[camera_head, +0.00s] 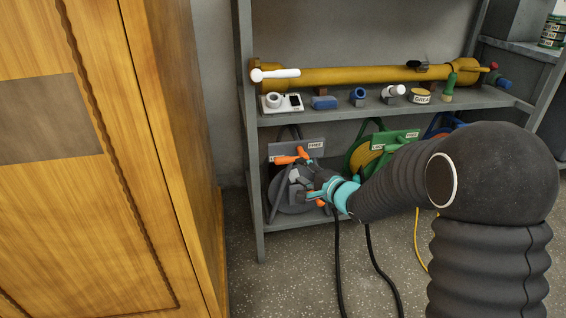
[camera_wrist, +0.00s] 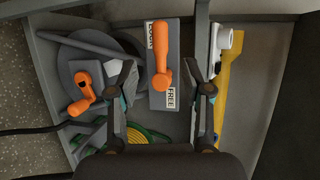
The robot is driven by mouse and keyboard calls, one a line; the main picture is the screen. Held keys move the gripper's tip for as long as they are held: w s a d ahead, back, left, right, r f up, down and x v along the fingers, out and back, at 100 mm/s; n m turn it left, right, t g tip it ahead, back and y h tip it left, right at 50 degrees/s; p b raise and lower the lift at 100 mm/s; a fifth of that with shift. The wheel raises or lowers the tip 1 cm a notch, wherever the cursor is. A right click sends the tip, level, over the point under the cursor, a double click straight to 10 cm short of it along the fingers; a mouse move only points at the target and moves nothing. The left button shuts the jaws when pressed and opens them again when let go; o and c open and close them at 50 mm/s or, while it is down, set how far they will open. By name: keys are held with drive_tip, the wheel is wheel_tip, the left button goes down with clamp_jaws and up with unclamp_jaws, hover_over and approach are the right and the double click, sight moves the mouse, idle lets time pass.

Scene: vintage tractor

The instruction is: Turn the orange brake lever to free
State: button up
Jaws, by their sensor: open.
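The orange brake lever (camera_head: 288,158) is mounted on a grey plate (camera_wrist: 160,98) above a grey reel on the lower shelf. In the wrist view the lever (camera_wrist: 161,62) points from its pivot toward the LOCK label (camera_wrist: 149,36), partly covering that end. The FREE label (camera_wrist: 171,97) is at the plate's other end; it also shows in the head view (camera_head: 316,145). My gripper (camera_wrist: 163,78) is open and empty, with one finger on each side of the lever in the wrist view. In the head view it is just below and right of the lever. I cannot tell any contact.
The grey reel (camera_wrist: 75,62) has an orange crank (camera_wrist: 83,92) left of my gripper in the wrist view. A green reel (camera_head: 410,135) stands to the right. The shelf above (camera_head: 350,111) holds a yellow bar and small items. A wooden cabinet (camera_head: 150,200) stands at left.

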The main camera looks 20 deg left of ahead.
sight(285, 162)
drive_tip(key=b+x, duration=0.1)
drive_tip(key=x, duration=0.9)
drive_tip(key=shift+w+a+f, duration=0.1)
drive_tip(key=shift+w+a, duration=0.05)
drive_tip(key=shift+w, duration=0.15)
clamp_jaws()
